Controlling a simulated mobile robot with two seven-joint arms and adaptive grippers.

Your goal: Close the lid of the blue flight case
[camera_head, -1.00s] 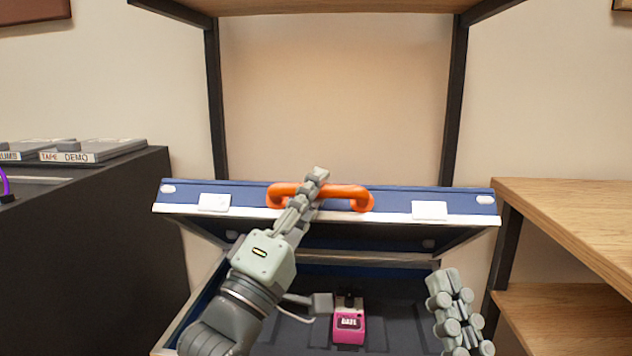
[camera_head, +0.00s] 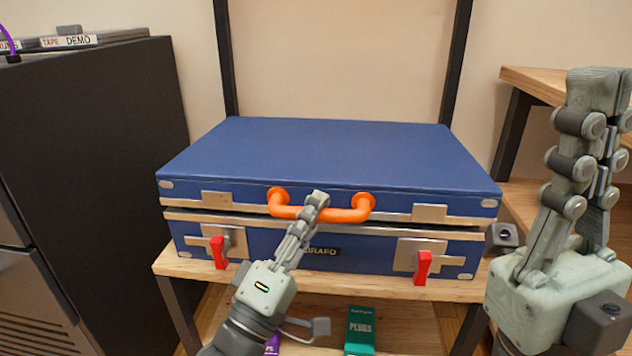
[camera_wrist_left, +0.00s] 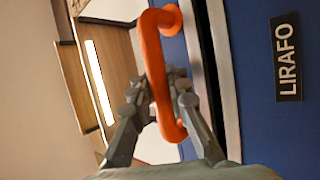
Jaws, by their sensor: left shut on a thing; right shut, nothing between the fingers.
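The blue flight case (camera_head: 330,255) stands on a wooden shelf. Its blue lid (camera_head: 320,155) lies almost flat over the base, with a narrow dark gap along the front. An orange handle (camera_head: 348,214) is on the lid's front edge. My left gripper (camera_head: 317,200) is shut on the handle; the left wrist view shows its fingers (camera_wrist_left: 160,95) on both sides of the orange bar. Two red latches hang on the base front, one left (camera_head: 218,252) and one right (camera_head: 423,267). My right gripper (camera_head: 598,100) is shut and empty, raised at the right. The case interior is hidden.
A black cabinet (camera_head: 95,130) stands close on the left, with tape cases (camera_head: 80,40) on top. The shelf edge (camera_head: 330,288) runs just in front of the case. A green box (camera_head: 361,330) sits below. Wooden shelving (camera_head: 530,85) is at the right.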

